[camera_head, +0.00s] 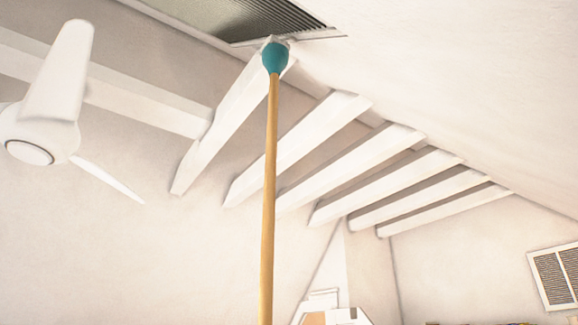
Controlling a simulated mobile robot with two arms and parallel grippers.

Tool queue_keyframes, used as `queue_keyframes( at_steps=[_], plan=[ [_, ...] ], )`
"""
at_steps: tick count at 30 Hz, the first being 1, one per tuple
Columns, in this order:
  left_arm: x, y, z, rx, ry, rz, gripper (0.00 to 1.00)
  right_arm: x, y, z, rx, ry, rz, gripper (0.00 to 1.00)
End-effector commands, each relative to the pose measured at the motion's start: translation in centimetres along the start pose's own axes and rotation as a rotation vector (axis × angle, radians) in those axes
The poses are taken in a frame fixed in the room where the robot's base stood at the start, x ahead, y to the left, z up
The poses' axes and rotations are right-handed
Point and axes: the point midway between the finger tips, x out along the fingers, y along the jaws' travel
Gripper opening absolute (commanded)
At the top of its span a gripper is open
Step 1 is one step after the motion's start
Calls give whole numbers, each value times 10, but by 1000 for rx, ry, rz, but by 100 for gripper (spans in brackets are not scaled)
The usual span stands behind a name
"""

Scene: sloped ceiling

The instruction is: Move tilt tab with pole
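A long wooden pole (269,200) rises from the bottom edge of the head view, nearly upright. It ends in a teal rounded tip (275,57). The tip is at the lower edge of a skylight or window panel with a dark slatted blind (265,20) in the sloped ceiling. A small pale piece (272,41) shows right at the tip and may be the tilt tab; the tip overlaps it, and I cannot tell whether they touch. Neither of my grippers is in view, and the lower end of the pole is out of frame.
A white ceiling fan (42,130) hangs at the left. Several white beams (300,145) run below the sloped ceiling behind the pole. A louvred vent (556,277) is on the wall at the lower right. The space right of the pole is open.

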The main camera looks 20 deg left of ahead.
Motion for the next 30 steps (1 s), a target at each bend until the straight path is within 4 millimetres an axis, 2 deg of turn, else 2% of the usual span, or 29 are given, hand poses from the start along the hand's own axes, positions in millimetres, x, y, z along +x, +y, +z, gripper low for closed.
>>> queue_keyframes(
  at_steps=[5,30],
  plan=[
    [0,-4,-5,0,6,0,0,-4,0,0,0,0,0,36],
    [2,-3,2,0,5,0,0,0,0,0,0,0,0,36]
  ],
)
